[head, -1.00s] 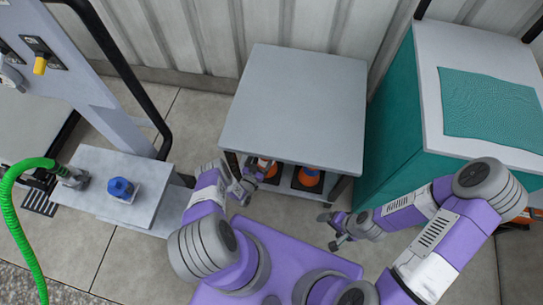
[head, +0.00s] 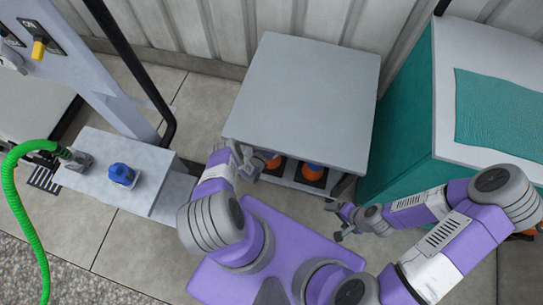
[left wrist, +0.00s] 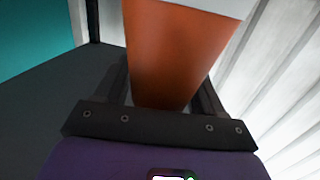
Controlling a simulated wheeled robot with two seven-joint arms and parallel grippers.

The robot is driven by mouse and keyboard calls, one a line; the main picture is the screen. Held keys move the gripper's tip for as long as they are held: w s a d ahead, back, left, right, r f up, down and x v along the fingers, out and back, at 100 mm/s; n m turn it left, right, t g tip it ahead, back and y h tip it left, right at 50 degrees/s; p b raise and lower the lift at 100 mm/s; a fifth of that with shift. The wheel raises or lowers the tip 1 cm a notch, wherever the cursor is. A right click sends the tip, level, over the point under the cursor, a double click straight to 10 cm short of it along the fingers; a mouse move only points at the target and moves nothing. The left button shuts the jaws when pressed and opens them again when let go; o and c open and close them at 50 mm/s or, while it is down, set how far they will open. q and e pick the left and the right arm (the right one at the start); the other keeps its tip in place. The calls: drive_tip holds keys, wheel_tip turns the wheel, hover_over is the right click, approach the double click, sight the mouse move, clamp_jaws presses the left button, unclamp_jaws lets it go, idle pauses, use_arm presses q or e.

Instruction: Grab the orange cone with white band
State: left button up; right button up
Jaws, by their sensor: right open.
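In the left wrist view an orange cone with a white band (left wrist: 180,55) stands large between the two fingers of my left gripper (left wrist: 165,85). The fingers are apart, one on each side of it; whether they press on it cannot be told. In the head view my left gripper (head: 247,160) reaches under the grey-topped cart, beside an orange cone (head: 272,163) that is partly hidden. A second orange cone (head: 313,172) stands on a dark base to its right on the lower shelf. My right gripper (head: 334,222) is open and empty, in front of the cart.
The grey cart top (head: 305,95) overhangs the shelf with the cones. A teal cabinet (head: 405,130) stands close on the right. At left are a low bench with a blue knob (head: 122,173) and a green hose (head: 18,200). Floor before the bench is clear.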

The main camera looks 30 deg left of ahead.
use_arm(q)
clamp_jaws()
drive_tip(key=shift+r, duration=0.15)
